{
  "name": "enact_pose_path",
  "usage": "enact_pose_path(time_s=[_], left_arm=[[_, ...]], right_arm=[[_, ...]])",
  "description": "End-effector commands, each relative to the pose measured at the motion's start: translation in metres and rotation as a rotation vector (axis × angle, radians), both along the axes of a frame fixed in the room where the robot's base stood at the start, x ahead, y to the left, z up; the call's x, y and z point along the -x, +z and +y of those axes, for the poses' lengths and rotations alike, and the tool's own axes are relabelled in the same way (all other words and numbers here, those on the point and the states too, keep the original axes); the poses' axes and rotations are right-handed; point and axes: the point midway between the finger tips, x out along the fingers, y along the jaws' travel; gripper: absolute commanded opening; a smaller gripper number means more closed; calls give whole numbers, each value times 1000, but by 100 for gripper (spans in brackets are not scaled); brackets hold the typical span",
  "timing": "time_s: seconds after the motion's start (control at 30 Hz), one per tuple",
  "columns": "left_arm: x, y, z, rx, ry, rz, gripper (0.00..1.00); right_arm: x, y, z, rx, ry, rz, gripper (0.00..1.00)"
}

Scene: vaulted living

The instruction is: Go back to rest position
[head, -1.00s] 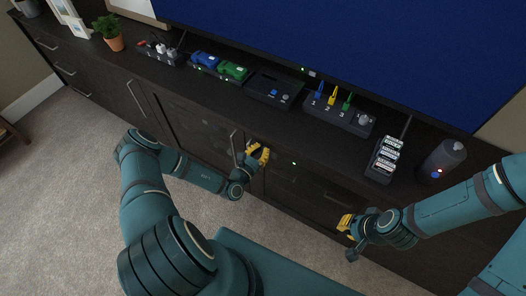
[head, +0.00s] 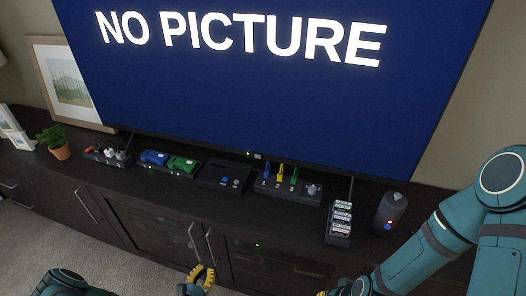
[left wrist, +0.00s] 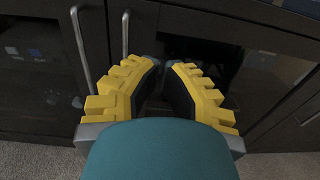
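My left gripper (head: 203,276) is at the bottom of the head view, in front of the dark cabinet (head: 150,222). In the left wrist view its yellow fingers (left wrist: 166,72) are apart with nothing between them, facing the cabinet doors. My right gripper (head: 322,293) shows only as a bit of yellow at the bottom edge of the head view, below the cabinet top. Most of it is cut off, so its opening is hidden.
A large screen (head: 270,75) reads "NO PICTURE". On the cabinet top stand a potted plant (head: 56,142), a game console (head: 223,179), a remote holder (head: 340,222) and a grey cylinder (head: 390,213). Door handles (head: 210,246) stick out near my left gripper.

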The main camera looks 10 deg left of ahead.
Motion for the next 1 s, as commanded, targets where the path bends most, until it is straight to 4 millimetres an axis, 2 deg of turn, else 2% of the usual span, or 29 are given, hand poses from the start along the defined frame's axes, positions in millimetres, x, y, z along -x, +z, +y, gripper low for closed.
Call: enact_pose_path(time_s=[0.07, 0.17, 0.27, 0.33, 0.43, 0.5, 0.53, 0.63, 0.7, 0.77, 0.87, 1.0], left_arm=[[-1, 1, -2, 0, -7, 0, 0], [-4, 7, -17, 2, -84, -2, 0], [-5, 22, -57, -3, -284, -2, 0], [1, 36, -97, -24, -499, 7, 0], [31, 55, -156, -107, -874, 37, 0], [61, 62, -185, -205, -1128, 66, 0], [74, 64, -193, -256, -1230, 79, 0], [114, 66, -204, -476, -1531, 113, 0], [133, 65, -200, -669, -1701, 123, 0], [141, 64, -192, -854, -1817, 117, 0], [137, 68, -176, -1196, -1934, 66, 0], [110, 85, -168, -1630, -1940, -80, 0]], right_arm=[[0, 0, 0, 0, 0, 0, 0], [0, 0, 0, 0, 0, 0, 0], [0, 0, 0, 0, 0, 0, 0], [0, 0, 0, 0, 0, 0, 0], [0, 0, 0, 0, 0, 0, 0], [0, 0, 0, 0, 0, 0, 0], [0, 0, 0, 0, 0, 0, 0], [0, 0, 0, 0, 0, 0, 0], [0, 0, 0, 0, 0, 0, 0], [0, 0, 0, 0, 0, 0, 0], [0, 0, 0, 0, 0, 0, 0], [0, 0, 0, 0, 0, 0, 0]])
